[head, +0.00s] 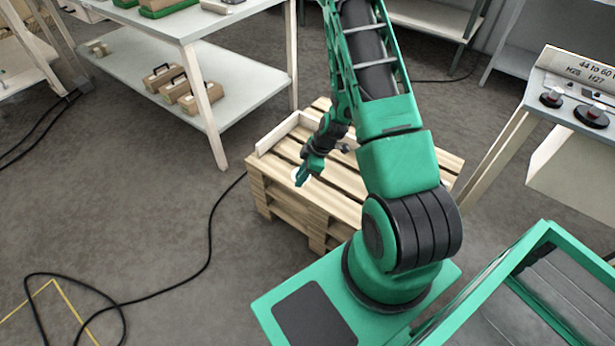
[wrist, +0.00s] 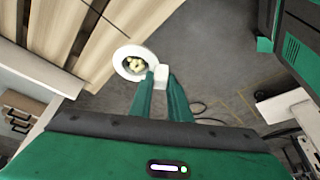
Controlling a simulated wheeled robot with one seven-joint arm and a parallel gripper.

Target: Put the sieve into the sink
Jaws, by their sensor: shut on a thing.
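My gripper (head: 303,178) is at the front left of the wooden pallet stack. In the wrist view its two green fingers (wrist: 160,80) are shut on a small white block-like part at the side of a white round vessel (wrist: 120,58). The vessel has a thick rim and pale yellowish lumps inside. No sink can be made out in either view.
The pallet stack (head: 352,178) has a pale raised board (head: 280,132) along its back left edge. A white shelf table (head: 190,88) with brown boxes stands behind left. A bench (head: 575,95) with dark knobs is at right. Black cables (head: 209,235) lie on open floor at left.

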